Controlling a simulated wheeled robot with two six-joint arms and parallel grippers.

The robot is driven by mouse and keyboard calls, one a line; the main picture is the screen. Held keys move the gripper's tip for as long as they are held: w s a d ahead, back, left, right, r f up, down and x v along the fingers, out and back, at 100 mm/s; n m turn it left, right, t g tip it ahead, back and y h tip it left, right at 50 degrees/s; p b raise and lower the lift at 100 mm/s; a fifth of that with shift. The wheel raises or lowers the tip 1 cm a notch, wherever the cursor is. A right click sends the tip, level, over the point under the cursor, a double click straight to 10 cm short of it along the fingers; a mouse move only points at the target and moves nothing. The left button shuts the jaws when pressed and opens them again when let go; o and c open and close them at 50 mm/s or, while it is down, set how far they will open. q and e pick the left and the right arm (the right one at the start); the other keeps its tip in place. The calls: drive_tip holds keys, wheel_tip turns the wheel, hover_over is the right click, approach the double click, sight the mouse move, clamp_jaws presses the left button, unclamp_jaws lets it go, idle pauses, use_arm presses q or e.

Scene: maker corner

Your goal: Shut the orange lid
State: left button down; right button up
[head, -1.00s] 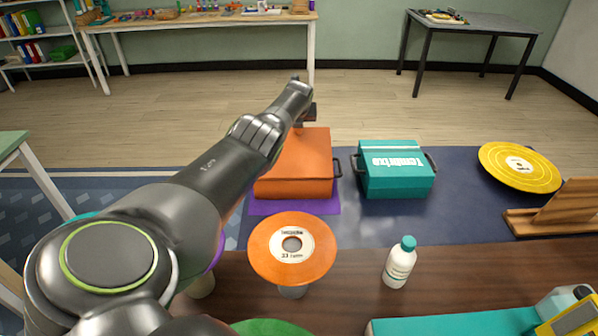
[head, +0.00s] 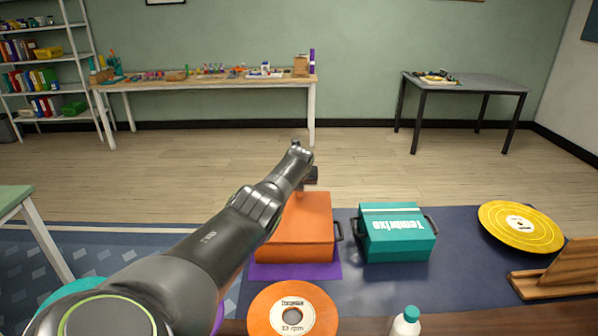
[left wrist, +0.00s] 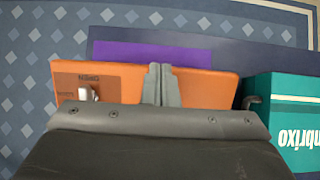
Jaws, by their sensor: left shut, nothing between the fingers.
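The orange box (head: 297,247) stands on a purple mat (head: 325,272), with a dark handle on its right side. Its orange lid (head: 312,212) appears to lie over the top, but my arm hides the left part and I cannot tell if it is fully down. My left gripper (head: 311,177) is shut and empty at the far edge of the box in the head view. In the left wrist view the shut fingers (left wrist: 161,85) are over the orange surface (left wrist: 205,87), with a label and a small pale part to their left. Contact cannot be told. My right gripper is not in view.
A teal box (head: 397,240) stands close to the right. An orange disc (head: 265,310) and a white bottle (head: 405,325) are nearer me. A yellow disc (head: 520,228) and wooden stand (head: 560,275) are at right. The floor beyond is clear.

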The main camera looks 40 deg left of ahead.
use_arm(q)
drive_tip(key=p+v, duration=0.2)
drive_tip(key=p, duration=0.1)
drive_tip(key=shift+s+r, duration=0.1)
drive_tip(key=shift+r, duration=0.1)
drive_tip(key=shift+s+r, duration=0.1)
drive_tip(key=shift+p+v, duration=0.55)
drive_tip(key=shift+v, duration=0.5)
drive_tip(key=v, duration=1.1)
drive_tip(key=m+t+y, duration=0.4)
drive_tip(key=m, duration=3.2)
hover_over(299, 209)
drive_tip(key=f, duration=1.1)
drive_tip(key=shift+s+d+f, duration=0.2)
drive_tip(key=shift+d, duration=0.05)
drive_tip(key=shift+w+a+f+b, duration=0.15)
drive_tip(key=shift+f+b, duration=0.3)
drive_tip(key=shift+b, duration=0.15)
drive_tip(key=shift+w+a+f+b, duration=0.1)
drive_tip(key=shift+w+f+b, duration=0.05)
drive_tip(key=shift+f+b, duration=0.4)
